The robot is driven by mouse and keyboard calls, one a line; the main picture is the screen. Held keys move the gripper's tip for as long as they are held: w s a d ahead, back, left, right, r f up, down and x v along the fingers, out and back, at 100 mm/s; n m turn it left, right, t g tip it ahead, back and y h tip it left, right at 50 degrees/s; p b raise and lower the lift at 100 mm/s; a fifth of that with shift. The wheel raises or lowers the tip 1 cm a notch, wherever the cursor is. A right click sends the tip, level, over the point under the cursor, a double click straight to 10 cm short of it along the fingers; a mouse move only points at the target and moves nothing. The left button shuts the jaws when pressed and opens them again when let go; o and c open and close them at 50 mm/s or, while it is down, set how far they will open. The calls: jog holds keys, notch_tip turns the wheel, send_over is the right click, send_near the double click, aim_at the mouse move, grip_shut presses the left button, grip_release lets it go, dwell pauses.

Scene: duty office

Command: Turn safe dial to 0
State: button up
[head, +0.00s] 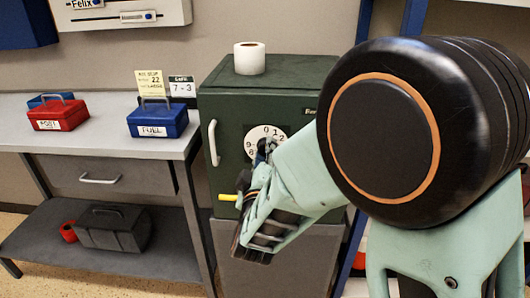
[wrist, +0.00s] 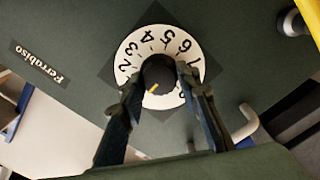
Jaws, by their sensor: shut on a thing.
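The safe dial (head: 252,137) is a white numbered disc on the front of a dark green safe (head: 285,72). It also shows in the wrist view (wrist: 128,58), seen roughly upside down, with 2 to 7 legible along its upper part. Its black knob (wrist: 158,72) has a yellow mark pointing down and left in that picture. My fingers and the knob hide the numbers on that side, so I cannot read the figure it points at. My gripper (wrist: 158,82) is shut on the knob, one finger on each side. In the head view my gripper (head: 264,150) covers the dial's lower right.
A white roll (head: 249,58) stands on the safe. Red (head: 58,117) and blue (head: 158,122) boxes sit on the bench at left. A card (head: 182,87) reads 7 - 3.

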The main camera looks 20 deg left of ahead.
jog(key=o, duration=1.2)
jog(key=shift+c, duration=0.2)
jog(key=v, duration=0.7)
jog(key=shift+s+d, duration=0.15)
jog(key=shift+s, duration=0.1)
